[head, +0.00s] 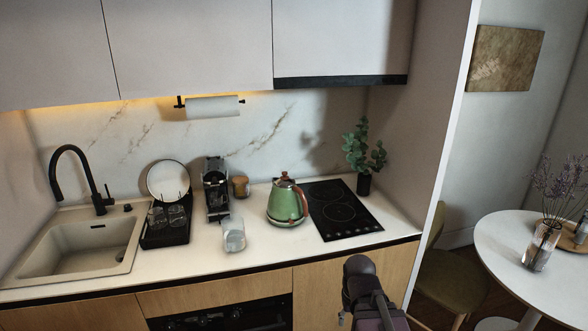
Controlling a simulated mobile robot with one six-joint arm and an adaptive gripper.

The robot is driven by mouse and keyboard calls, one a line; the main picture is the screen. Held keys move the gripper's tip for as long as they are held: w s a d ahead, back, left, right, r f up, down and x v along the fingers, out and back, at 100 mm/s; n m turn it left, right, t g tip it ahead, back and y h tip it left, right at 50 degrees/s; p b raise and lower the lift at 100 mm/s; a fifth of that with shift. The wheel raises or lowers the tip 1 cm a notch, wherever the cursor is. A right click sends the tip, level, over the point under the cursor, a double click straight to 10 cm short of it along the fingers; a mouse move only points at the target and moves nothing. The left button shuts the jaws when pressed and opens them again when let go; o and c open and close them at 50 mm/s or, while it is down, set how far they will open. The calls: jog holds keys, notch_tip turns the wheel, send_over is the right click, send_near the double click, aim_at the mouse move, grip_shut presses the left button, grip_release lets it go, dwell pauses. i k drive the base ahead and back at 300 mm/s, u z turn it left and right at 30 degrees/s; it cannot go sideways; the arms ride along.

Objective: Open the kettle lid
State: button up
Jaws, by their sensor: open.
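The green kettle (287,206) stands on the white counter, just left of the black cooktop. Its brown handle curves down its right side. The kettle lid (284,181), with a brown knob, sits on top and looks closed. Part of my dark arm shows at the bottom, in front of the counter and right of the kettle. My gripper's fingers are not visible. Nothing of mine touches the kettle.
A clear glass (234,236) stands at the front left of the kettle. A coffee machine (215,189) and a wooden-topped jar (240,186) are behind left. A plant (364,157) stands behind the cooktop (341,210). Upper cabinets (187,45) hang above.

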aim_at(285, 181)
jog(key=z, duration=0.05)
jog(key=i, duration=1.25)
jog(key=u, duration=0.5)
